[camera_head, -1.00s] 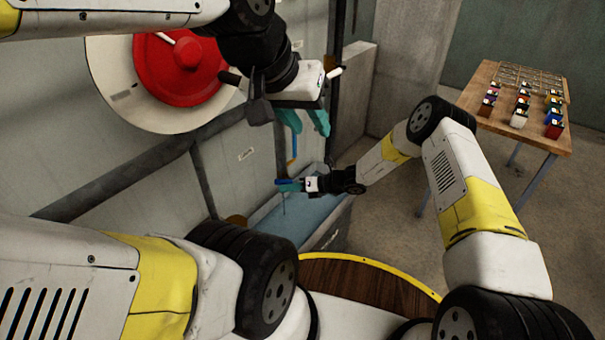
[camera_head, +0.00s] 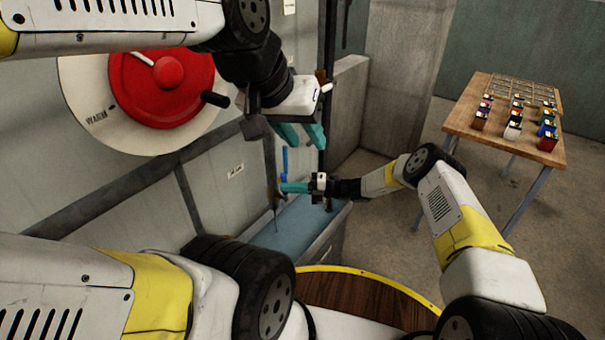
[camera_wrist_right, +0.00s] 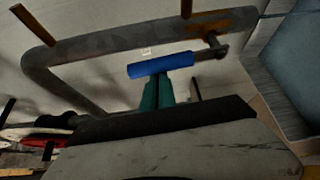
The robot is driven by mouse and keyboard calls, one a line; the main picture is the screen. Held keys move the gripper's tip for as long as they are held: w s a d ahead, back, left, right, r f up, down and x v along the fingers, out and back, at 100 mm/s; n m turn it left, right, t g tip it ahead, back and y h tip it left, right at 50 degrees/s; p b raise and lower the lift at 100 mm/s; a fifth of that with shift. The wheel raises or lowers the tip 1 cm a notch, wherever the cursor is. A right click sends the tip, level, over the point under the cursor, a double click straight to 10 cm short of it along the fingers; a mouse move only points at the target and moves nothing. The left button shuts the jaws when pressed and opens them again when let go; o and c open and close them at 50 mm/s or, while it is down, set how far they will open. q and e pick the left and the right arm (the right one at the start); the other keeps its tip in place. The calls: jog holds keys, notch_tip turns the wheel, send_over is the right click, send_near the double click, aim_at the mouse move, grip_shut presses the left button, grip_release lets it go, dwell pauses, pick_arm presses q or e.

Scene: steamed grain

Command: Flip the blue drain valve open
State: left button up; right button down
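The blue drain valve handle (camera_head: 285,160) stands upright low on the grey wall in the head view. In the right wrist view the blue handle (camera_wrist_right: 160,65) is a bar lying across the tips of my right gripper's fingers (camera_wrist_right: 157,92). Those teal fingers look close together, with no gap visible. In the head view my right gripper (camera_head: 293,187) points left, just below the handle; I cannot tell whether it touches it. My left gripper (camera_head: 303,134) is higher, beside the red wheel, with its teal fingers apart and nothing between them.
A red wheel (camera_head: 135,105) on a pale round plate (camera_head: 78,95) is at upper left. A bluish basin (camera_head: 280,232) lies below the valve. A grey pipe (camera_wrist_right: 100,75) runs around the handle in the wrist view. A wooden table (camera_head: 463,118) with small containers stands at right.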

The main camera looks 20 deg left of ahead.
jog(key=shift+w+d+r, duration=0.1)
jog(key=shift+w, duration=0.3)
jog(key=shift+w+d, duration=0.1)
jog(key=shift+w, duration=0.05)
dwell(0.4)
jog(key=s+d, duration=0.2)
jog(key=d, duration=0.7)
jog(key=shift+s, duration=0.2)
